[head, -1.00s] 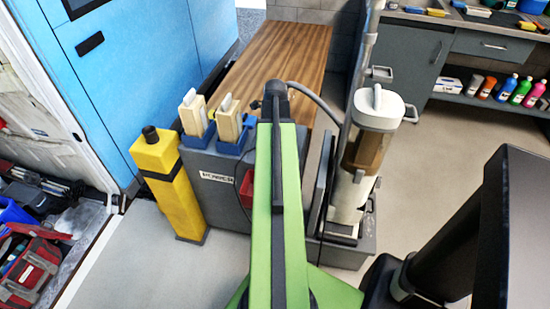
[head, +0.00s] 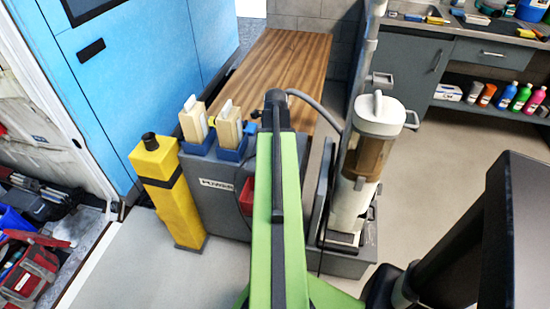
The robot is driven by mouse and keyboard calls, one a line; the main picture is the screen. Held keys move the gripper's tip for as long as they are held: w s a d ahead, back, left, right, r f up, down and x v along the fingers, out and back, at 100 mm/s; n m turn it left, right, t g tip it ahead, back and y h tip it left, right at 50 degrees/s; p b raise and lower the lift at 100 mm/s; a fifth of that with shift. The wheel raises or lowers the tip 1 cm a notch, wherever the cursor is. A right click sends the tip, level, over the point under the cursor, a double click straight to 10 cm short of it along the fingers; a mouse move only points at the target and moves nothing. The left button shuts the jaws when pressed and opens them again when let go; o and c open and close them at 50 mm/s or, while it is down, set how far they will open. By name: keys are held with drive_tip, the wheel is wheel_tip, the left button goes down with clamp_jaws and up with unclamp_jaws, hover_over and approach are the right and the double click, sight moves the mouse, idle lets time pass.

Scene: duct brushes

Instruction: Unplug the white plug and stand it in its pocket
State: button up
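I cannot make out a white plug for certain. A grey box with a POWER label (head: 216,184) stands left of my arm. A red part (head: 247,195) on its front is partly covered by my green arm, and a thin dark cord hangs beside it. Two cream blocks with white handles, one left (head: 194,121) and one right (head: 229,126), stand upright in blue pockets (head: 229,153) on the box's top. My arm reaches away over the box's right side. Its fingers are hidden beyond the black end joint, so I cannot see what they hold.
A yellow post with a black cap (head: 168,185) stands left of the box. A white and brown vacuum unit (head: 368,150) stands right of my arm, with a grey hose (head: 315,103). A wooden bench top (head: 285,65) lies behind.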

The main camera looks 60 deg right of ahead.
clamp_jaws()
idle(0.4)
drive_tip(key=shift+r, duration=0.1)
drive_tip(key=shift+r+p, duration=2.95)
drive_tip(key=shift+p, duration=0.1)
wheel_tip(320, 180, up, 3)
drive_tip(key=p, duration=0.3)
drive_tip(key=shift+r, duration=0.1)
